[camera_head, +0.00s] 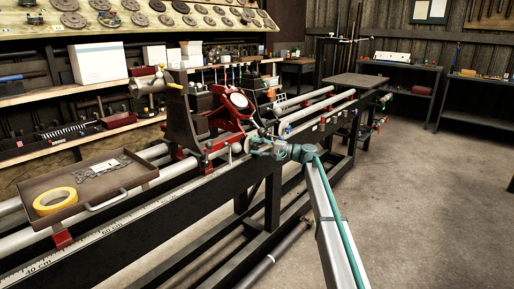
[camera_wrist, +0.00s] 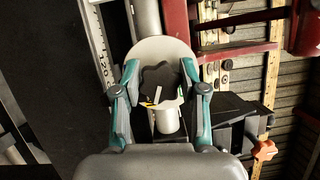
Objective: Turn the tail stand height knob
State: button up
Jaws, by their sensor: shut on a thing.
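A black star-shaped knob (camera_wrist: 160,80) with a white pointer mark sits in the middle of the wrist view, in front of a pale round plate (camera_wrist: 152,50). I take it to be the tail stand height knob. The teal fingers of my gripper (camera_wrist: 160,76) are on either side of the knob, closed on it. In the head view, my gripper (camera_head: 262,145) reaches the lathe's front side, beside a red stand with a round dial (camera_head: 237,100). The knob is too small or hidden to make out there.
Lathe rails (camera_head: 300,103) run away to the right. A brown tray (camera_head: 88,186) holding yellow tape (camera_head: 55,201) rests on the rails at left. A red frame (camera_wrist: 235,50) and an orange-red knob (camera_wrist: 265,150) are close by on the right in the wrist view. The floor at right is clear.

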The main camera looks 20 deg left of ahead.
jog(key=o, duration=1.2)
jog(key=shift+c, duration=0.2)
jog(key=w+d, duration=0.1)
jog(key=d, duration=1.1)
jog(key=shift+f, duration=0.3)
